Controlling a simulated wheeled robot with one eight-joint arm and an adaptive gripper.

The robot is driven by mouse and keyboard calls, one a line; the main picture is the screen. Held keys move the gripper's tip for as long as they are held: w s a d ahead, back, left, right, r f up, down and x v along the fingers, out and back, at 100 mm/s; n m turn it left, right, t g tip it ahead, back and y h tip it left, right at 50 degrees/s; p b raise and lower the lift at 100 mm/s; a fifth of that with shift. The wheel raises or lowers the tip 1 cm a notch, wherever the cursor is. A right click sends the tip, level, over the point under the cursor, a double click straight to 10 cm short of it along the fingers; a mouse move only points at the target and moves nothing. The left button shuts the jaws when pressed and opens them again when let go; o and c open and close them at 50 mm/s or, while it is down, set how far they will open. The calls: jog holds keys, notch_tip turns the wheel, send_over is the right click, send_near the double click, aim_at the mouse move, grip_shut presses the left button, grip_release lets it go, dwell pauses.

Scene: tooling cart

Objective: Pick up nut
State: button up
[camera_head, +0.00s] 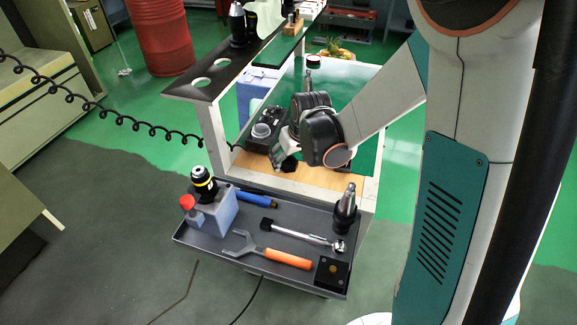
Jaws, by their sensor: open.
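No nut can be made out for certain. A small brass-coloured piece (333,268) sits on a black square block (331,276) at the front right corner of the grey tray; it is too small to tell whether it is a nut. My gripper (283,163) is over the wooden strip at the cart's front, behind the tray and up and left of the black block. It is open, and its fingers are small and partly hidden by my wrist. I cannot tell whether anything lies between them.
The grey tray (273,263) holds an orange-handled fork tool (268,250), a ratchet (303,235), a blue-handled tool (256,199), a tool holder (345,208) and a grey block (213,210) with a red knob. A dark device (262,128) stands left of my gripper. A red barrel (160,38) is behind.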

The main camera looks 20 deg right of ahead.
jog(key=shift+w+f, duration=0.25)
jog(key=shift+f, duration=0.35)
jog(key=shift+c, duration=0.5)
jog(key=c, duration=1.2)
jog(key=shift+r, duration=0.2)
